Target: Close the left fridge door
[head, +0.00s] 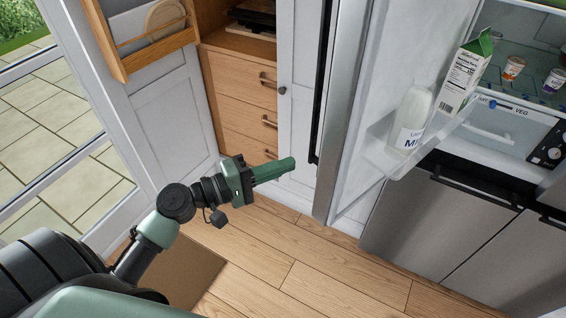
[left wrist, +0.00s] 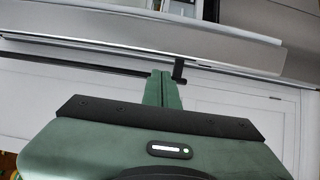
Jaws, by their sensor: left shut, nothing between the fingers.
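The left fridge door (head: 345,95) stands open in the head view, its inner side with a shelf facing right and its steel edge facing me. A long dark handle (head: 322,80) runs along its outer side; it also shows in the left wrist view (left wrist: 75,68). My left gripper (head: 290,163) is shut and empty. In the head view it appears just left of the door's lower end, on the outer side. In the left wrist view its fingertips (left wrist: 161,75) appear close to the handle's end; I cannot tell whether they touch. My right gripper is not in view.
The door shelf holds a milk bottle (head: 410,118) and a carton (head: 467,75). The open fridge compartment (head: 500,125) is at right, above steel lower doors (head: 440,215).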

